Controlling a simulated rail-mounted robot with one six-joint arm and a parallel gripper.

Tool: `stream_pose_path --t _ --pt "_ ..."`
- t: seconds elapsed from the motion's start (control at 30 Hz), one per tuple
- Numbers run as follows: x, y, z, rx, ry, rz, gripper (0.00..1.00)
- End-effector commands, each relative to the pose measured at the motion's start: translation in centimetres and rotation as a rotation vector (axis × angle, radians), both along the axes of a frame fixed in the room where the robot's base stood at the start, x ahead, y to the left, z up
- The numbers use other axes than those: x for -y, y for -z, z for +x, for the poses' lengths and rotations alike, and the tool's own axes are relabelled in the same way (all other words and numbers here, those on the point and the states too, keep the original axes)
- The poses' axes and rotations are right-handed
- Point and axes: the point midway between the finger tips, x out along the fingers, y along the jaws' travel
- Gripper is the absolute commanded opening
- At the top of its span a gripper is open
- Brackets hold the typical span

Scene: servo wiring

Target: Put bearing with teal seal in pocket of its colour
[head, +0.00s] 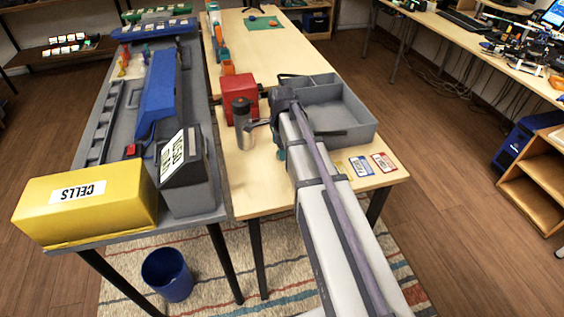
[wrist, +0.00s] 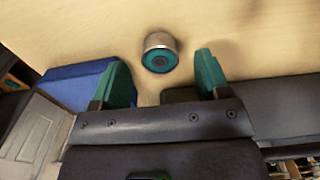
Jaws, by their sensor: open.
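The bearing (wrist: 160,48) shows in the wrist view as a short silvery cylinder with a teal ring around a dark centre. It is on the pale wooden table, just ahead of my gripper (wrist: 161,76). My gripper's two teal fingertips are spread wide on either side of the gap in front of it, and nothing is held between them. In the head view my arm reaches over the table beside the grey tray, and the bearing cannot be made out there. I cannot make out a teal pocket in either view.
A grey divided tray (head: 345,113) stands right of my arm. A red box (head: 239,90) and a grey flask (head: 242,121) stand to its left. Coloured cards (head: 383,162) lie near the front edge. In the wrist view a blue block (wrist: 72,86) is close to the left finger.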

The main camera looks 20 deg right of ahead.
Motion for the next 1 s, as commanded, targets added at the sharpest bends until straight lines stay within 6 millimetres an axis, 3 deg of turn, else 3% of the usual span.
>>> stream_pose_path --t 0.03,0.07,0.33,0.9,1.0 --pt "0.00 2.12 0.00 0.000 0.000 0.000 0.69" --pt "0.00 2.46 0.00 0.000 0.000 0.000 0.69" --pt "0.00 2.18 0.00 0.000 0.000 0.000 0.68" --pt "-0.01 2.18 0.00 0.000 -0.001 0.000 0.14" --pt "-0.01 2.18 0.00 0.000 -0.001 0.000 0.09"
